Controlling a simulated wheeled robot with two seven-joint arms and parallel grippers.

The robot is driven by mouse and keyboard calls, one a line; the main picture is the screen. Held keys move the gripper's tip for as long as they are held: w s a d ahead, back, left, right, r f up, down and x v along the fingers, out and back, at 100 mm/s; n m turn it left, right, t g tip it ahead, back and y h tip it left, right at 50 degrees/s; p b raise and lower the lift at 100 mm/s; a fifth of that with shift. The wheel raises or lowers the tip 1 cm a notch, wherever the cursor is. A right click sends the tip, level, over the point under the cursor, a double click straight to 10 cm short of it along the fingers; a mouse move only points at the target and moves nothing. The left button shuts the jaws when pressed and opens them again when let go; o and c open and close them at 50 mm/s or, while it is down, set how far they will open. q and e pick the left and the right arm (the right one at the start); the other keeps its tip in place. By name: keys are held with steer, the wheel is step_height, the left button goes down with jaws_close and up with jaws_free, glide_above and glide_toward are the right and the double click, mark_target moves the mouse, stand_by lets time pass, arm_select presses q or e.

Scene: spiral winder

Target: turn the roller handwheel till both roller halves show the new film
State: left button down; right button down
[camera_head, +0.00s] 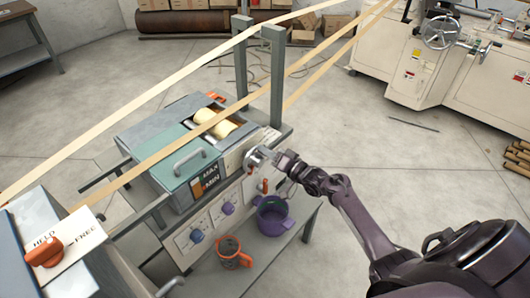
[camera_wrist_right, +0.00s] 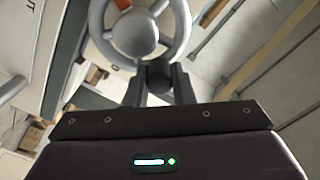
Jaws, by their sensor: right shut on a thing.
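The roller handwheel (camera_head: 256,157) is a small grey wheel on the front right of the machine in the head view. It also shows in the wrist view as a grey rim and round hub (camera_wrist_right: 135,33). My right gripper (camera_head: 280,160) is at the wheel. In the wrist view its fingers (camera_wrist_right: 158,85) are shut on the wheel's dark knob (camera_wrist_right: 159,73). The roller (camera_head: 223,128) shows pale yellow in the machine's top opening, partly hidden by a tan film strip (camera_head: 165,150) crossing in front. My left gripper is not in view.
A paler film strip (camera_head: 130,118) runs above the machine past grey posts (camera_head: 278,85). A HELD/FREE orange knob (camera_head: 44,251) is at lower left. A purple pot (camera_head: 272,217) and an orange mug (camera_head: 231,254) stand on the lower shelf. Open floor lies to the right.

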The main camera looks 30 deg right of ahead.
steer(key=shift+w+d+f+m+b, duration=0.15)
steer(key=shift+d+f+m, duration=0.35)
steer(key=shift+m, duration=1.25)
steer(key=shift+w+d+f+m+b, duration=0.2)
steer(key=shift+f+m, duration=0.45)
steer(key=shift+m, duration=1.15)
steer(key=shift+w+d+f+m+b, duration=0.1)
steer(key=shift+d+f+m, duration=0.4)
steer(key=shift+m, duration=1.25)
steer(key=shift+f, duration=0.1)
steer(key=c, duration=1.2)
jaws_free()
steer(key=shift+c, duration=0.2)
steer(key=shift+s, duration=0.1)
steer(key=p+v, duration=0.1)
steer(key=v, duration=0.6)
steer(key=shift+s, duration=0.3)
